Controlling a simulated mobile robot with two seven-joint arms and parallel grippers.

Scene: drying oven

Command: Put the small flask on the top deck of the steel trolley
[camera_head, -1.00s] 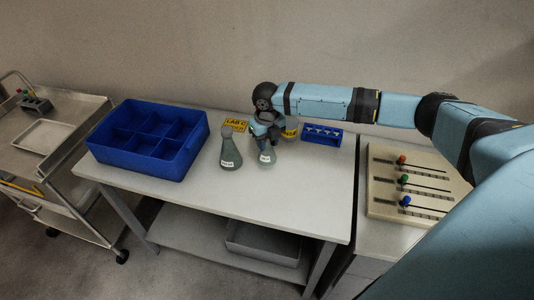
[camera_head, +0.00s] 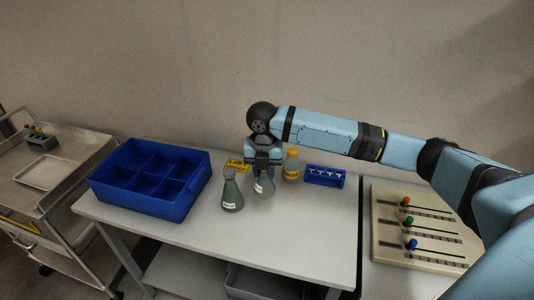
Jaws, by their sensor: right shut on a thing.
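The small flask (camera_head: 265,187), grey-green glass with a white label, hangs from my right gripper (camera_head: 264,166) at the middle of the table. The gripper is shut on its upper part and hides its neck. The flask looks slightly tilted and seems a little above the table top. A larger flask (camera_head: 231,193) of similar look stands upright just to its left. The steel trolley (camera_head: 87,152) is at the far left, partly cut off by the picture edge. Its top deck carries a pale tray (camera_head: 46,172) and a small dark rack with coloured tops (camera_head: 40,140). My left gripper is not in view.
A blue divided bin (camera_head: 180,206) stands on the table (camera_head: 215,240) between the flasks and the trolley. A slider panel (camera_head: 385,245) lies right. The table front is clear.

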